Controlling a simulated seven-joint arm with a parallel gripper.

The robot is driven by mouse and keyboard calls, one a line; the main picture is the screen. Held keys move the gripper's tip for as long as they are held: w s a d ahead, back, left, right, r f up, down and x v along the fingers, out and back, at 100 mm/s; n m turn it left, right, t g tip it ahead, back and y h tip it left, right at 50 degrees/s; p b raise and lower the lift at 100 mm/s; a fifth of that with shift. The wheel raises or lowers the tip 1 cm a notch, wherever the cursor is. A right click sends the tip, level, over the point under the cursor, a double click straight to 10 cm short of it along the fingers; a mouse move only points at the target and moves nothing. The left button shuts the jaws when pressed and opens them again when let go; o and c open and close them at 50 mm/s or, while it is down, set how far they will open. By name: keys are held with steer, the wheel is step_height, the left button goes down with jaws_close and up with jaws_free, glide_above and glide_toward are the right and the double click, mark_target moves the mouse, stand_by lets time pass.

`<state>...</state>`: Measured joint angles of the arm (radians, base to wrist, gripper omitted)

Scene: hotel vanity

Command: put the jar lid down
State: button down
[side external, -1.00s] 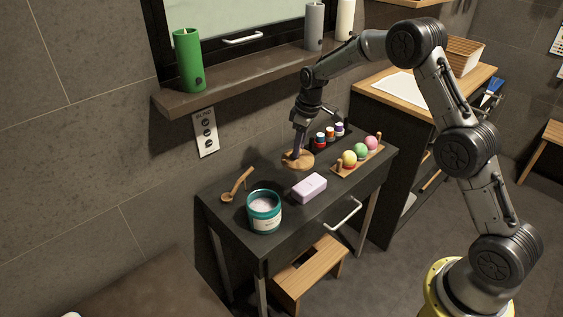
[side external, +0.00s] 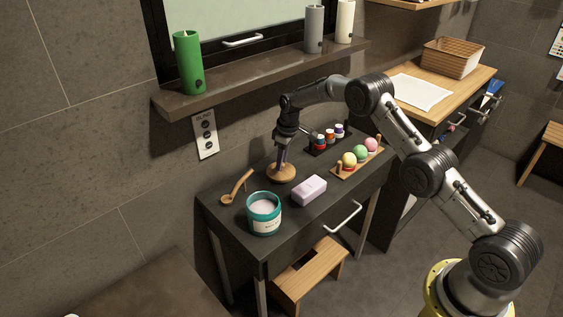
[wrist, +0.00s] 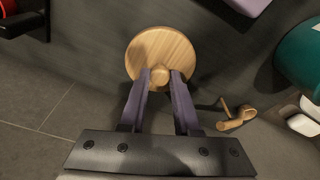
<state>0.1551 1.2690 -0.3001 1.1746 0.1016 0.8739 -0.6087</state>
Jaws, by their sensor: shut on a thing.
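The jar lid (side external: 281,174) is a round, light wooden disc with a small knob. My gripper (side external: 283,163) points down and is shut on the knob; the wrist view shows the two purple fingers (wrist: 160,78) on either side of it, with the disc (wrist: 160,45) beyond. The lid is level over the back middle of the dark vanity table (side external: 228,220); I cannot tell whether it touches the top. The open teal jar (side external: 264,222), with pale contents, stands at the front left and shows at the right edge of the wrist view (wrist: 303,55).
A wooden scoop (side external: 238,187) lies left of the lid, a lilac soap bar (side external: 309,190) to its front right. A rack of small bottles (side external: 329,137) and a wooden tray of coloured balls (side external: 357,158) stand at the right. The shelf (side external: 265,76) with candles is behind.

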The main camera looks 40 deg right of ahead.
steer(key=shift+f, duration=0.2)
steer(key=shift+f, duration=0.1)
steer(key=c, duration=0.6)
jaws_free()
